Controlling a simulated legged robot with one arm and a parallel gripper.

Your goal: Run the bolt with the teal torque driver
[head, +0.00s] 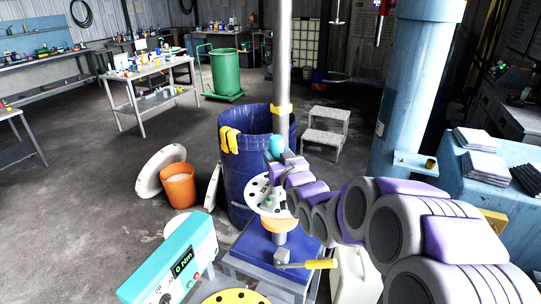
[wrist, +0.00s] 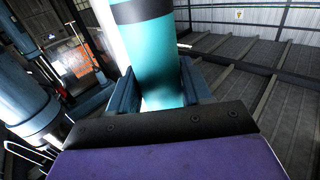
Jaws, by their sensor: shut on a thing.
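The teal torque driver (head: 276,146) is upright in my gripper (head: 283,160), above and behind the pale disc in the head view. In the wrist view the driver (wrist: 158,60) is a thick teal cylinder with a dark band, between the two jaws of my gripper (wrist: 160,90). Its lower end is hidden. A pale round disc with dark holes (head: 256,190) sits on an orange piece (head: 285,223) over a blue-topped stand. A bolt is too small to make out. A teal box (head: 172,262) with a display reading "0 Nm" stands at the front left.
A blue drum (head: 238,180) with yellow gloves stands behind the disc, beside a grey vertical column (head: 283,60). A yellow-handled tool (head: 320,264) lies on the stand (head: 262,246). A yellow holed disc (head: 236,297) is at the bottom edge. An orange bucket (head: 179,188) stands left.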

